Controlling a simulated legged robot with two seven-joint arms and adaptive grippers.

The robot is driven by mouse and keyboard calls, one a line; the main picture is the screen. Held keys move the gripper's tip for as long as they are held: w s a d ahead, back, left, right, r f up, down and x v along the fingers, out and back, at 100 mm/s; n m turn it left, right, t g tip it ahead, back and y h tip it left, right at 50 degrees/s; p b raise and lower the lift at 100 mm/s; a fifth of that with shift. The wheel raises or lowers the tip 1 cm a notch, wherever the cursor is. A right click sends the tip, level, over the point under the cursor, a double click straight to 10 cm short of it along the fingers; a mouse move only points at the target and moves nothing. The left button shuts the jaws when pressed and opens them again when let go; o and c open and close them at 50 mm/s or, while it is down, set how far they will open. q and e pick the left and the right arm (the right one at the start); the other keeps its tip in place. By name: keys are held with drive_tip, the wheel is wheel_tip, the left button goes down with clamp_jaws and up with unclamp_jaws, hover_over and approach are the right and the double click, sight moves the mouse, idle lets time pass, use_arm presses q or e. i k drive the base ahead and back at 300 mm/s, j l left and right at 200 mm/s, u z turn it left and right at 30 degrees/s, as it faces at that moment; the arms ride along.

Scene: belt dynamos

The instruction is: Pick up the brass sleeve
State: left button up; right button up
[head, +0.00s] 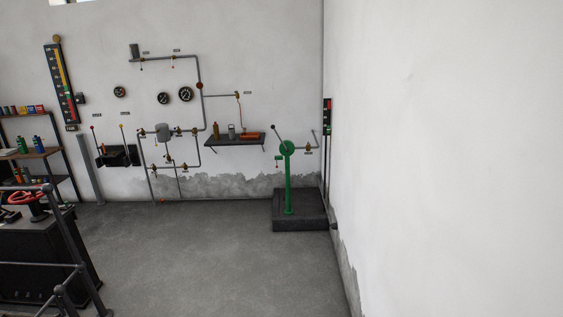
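I cannot make out a brass sleeve for certain at this distance. A dark wall shelf (221,142) holds a brown upright piece (216,130), a grey piece (231,131) and an orange-red piece (250,136). They are too small to tell what they are. Small brass-coloured fittings (308,147) sit on the pipe beside the green stand. Neither of my grippers is in view.
A green hand pump or stand (288,180) rises from a dark plinth (300,210) by the corner. Grey pipes with gauges (186,94) run along the back wall. A dark cabinet with a red handwheel (28,196) and railing (75,265) stand at left. The middle floor (200,250) is clear.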

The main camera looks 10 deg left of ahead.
sight(216, 127)
drive_tip(key=i+j+u, duration=0.35)
drive_tip(key=i, duration=0.65)
drive_tip(key=i+u, duration=0.3)
drive_tip(key=i, duration=3.55)
drive_tip(key=i+u, duration=0.1)
drive_tip(key=i, duration=1.25)
drive_tip(key=i+j+z, duration=0.5)
drive_tip(key=i+j, duration=0.7)
drive_tip(key=i, duration=0.1)
